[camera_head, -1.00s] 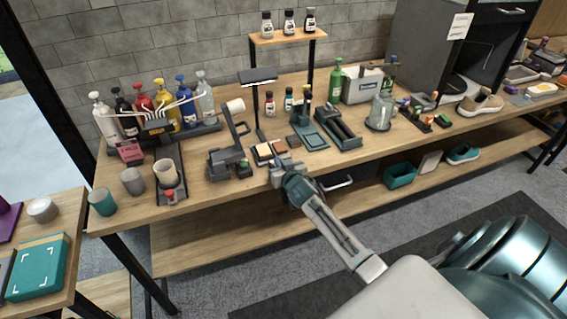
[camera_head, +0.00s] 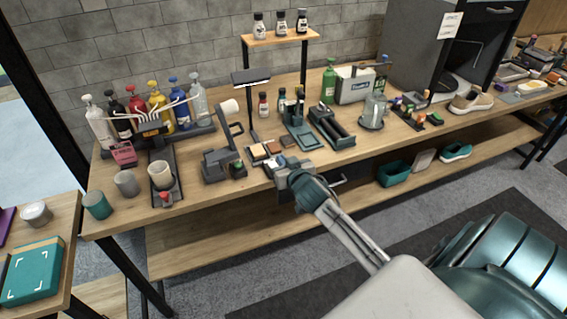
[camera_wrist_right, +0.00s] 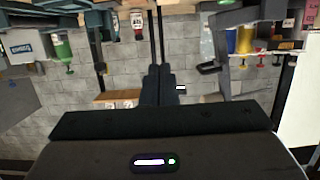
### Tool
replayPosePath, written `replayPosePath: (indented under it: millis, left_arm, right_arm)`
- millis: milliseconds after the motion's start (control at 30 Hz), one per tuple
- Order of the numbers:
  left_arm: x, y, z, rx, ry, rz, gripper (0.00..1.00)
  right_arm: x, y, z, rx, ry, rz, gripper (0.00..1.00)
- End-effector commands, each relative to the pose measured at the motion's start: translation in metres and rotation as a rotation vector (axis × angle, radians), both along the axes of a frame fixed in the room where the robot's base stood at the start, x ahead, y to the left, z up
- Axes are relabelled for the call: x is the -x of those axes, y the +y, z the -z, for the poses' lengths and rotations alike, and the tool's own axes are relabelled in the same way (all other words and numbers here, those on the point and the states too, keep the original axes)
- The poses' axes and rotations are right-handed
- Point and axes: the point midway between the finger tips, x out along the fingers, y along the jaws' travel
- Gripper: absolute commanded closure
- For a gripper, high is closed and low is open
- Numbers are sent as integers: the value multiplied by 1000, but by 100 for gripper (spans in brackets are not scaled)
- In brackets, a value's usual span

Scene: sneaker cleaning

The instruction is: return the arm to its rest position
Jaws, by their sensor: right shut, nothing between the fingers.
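My right arm reaches from the lower right of the head view to the front edge of the long wooden workbench (camera_head: 225,190). My right gripper (camera_head: 275,168) is at that edge, just in front of several small blocks (camera_head: 262,150). In the right wrist view its two dark fingers (camera_wrist_right: 158,84) are together with nothing between them. That view is upside down and shows the grey brick wall and bottles beyond the fingers. Whether the gripper touches the bench cannot be told. My left gripper is not in view.
Pump bottles (camera_head: 160,105) stand at the back left of the bench, with cups (camera_head: 126,183) in front. A dark stand (camera_head: 221,163) is left of my gripper. Free floor lies in front.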

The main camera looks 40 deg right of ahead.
Motion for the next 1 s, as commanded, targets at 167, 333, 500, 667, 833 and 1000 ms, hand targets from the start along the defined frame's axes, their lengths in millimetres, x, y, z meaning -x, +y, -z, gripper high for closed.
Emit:
replayPosePath:
  millis: [167,333,500,667,833,1000]
  left_arm:
    - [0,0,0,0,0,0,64]
    - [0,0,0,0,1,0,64]
    - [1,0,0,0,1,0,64]
    - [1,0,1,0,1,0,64]
    - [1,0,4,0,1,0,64]
    - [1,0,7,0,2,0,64]
  right_arm:
    - [1,0,-1,0,0,0,100]
    - [1,0,-1,0,0,0,100]
    - [1,0,-1,0,0,0,100]
    - [2,-2,15,1,26,2,100]
    - [15,-9,104,5,166,6,100]
    - [57,-12,228,10,367,-3,100]
